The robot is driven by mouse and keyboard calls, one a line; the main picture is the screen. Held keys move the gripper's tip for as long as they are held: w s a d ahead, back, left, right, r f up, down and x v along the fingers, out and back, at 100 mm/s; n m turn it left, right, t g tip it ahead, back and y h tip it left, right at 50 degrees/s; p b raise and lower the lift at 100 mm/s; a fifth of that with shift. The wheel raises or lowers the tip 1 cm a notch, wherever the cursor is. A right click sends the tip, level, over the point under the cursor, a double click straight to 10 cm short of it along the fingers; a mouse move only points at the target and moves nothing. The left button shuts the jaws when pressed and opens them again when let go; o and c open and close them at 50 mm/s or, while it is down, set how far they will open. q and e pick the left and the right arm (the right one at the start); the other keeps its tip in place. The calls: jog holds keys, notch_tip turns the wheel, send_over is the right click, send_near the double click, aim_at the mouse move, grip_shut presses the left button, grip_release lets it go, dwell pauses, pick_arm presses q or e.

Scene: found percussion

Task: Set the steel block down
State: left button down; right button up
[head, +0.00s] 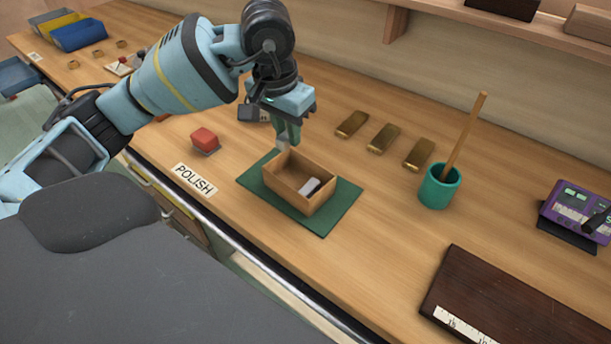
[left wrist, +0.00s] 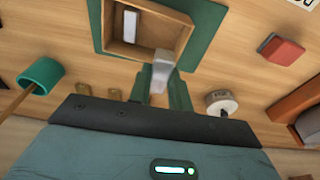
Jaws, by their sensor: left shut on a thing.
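My left gripper (head: 287,140) is shut on a pale grey steel block (left wrist: 163,72), held between the two green fingers. In the head view only a small part of the block (head: 283,146) shows below the fingertips. The gripper is at the far-left edge of an open wooden box (head: 280,182), and I cannot tell whether the block touches the rim. The box stands on a green mat (head: 345,207). A pale block with a dark end (head: 312,187) lies inside the box; it also shows in the left wrist view (left wrist: 130,27). My right gripper is not in view.
A red block (head: 205,140) and a POLISH label (head: 194,179) are left of the mat. Three brass bars (head: 383,138) lie behind it. A green cup (head: 440,186) with a tall stick stands right. A dark board (head: 500,305) lies front right.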

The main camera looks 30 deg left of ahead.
pick_arm(q)
jog(key=shift+s+f, duration=0.15)
jog(key=shift+f, duration=0.05)
send_over(291, 180)
jog(key=f, duration=0.5)
jog(key=shift+s+a, duration=0.1)
jog(key=shift+s, duration=0.15)
jog(key=shift+f, duration=0.65)
notch_tip(291, 180, down, 3)
jog(key=shift+f, duration=0.35)
jog(key=c, duration=1.6)
grip_release()
jog(key=shift+o, duration=0.2)
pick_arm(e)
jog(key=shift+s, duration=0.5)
pick_arm(q)
jog(key=shift+r, duration=0.1)
